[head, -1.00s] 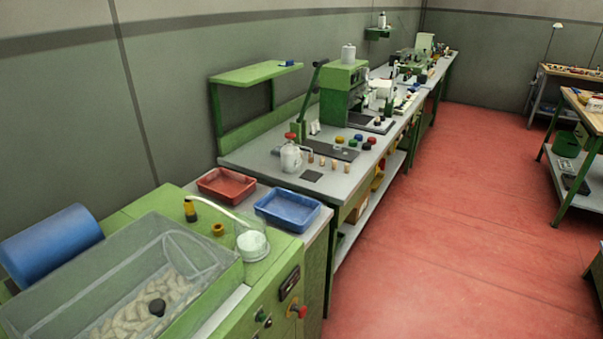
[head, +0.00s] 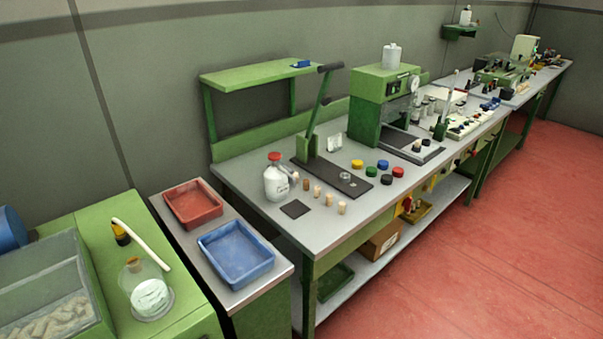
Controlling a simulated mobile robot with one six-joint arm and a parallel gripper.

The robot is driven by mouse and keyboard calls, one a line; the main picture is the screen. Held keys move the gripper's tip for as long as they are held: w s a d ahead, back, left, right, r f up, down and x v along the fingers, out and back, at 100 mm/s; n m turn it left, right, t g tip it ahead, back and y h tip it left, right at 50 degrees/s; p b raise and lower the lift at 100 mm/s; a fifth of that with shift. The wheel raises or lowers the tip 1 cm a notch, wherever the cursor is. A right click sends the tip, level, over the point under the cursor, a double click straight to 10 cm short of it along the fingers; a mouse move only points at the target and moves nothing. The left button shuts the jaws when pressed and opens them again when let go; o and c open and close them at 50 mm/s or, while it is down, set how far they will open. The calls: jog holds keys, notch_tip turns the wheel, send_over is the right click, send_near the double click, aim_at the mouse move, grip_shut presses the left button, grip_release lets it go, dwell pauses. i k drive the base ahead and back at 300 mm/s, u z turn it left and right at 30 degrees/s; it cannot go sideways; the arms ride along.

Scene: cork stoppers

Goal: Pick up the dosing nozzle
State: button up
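I cannot tell whether the tube touches the vessel. My gripper is not in view.
A clear tank (head: 45,270) of pale pieces is left of the nozzle. Red (head: 194,204) and blue (head: 236,252) trays sit to its right. A grey workbench (head: 312,240) holds a bottle (head: 276,181), corks and a lever press. The red floor (head: 480,270) at right is clear.

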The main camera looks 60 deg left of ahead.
aim_at(119, 232)
jog(key=i, duration=1.1)
jog(key=u, duration=1.2)
jog(key=k, duration=0.1)
jog(key=u, duration=2.95)
jog(key=i, duration=1.5)
jog(key=u, duration=0.1)
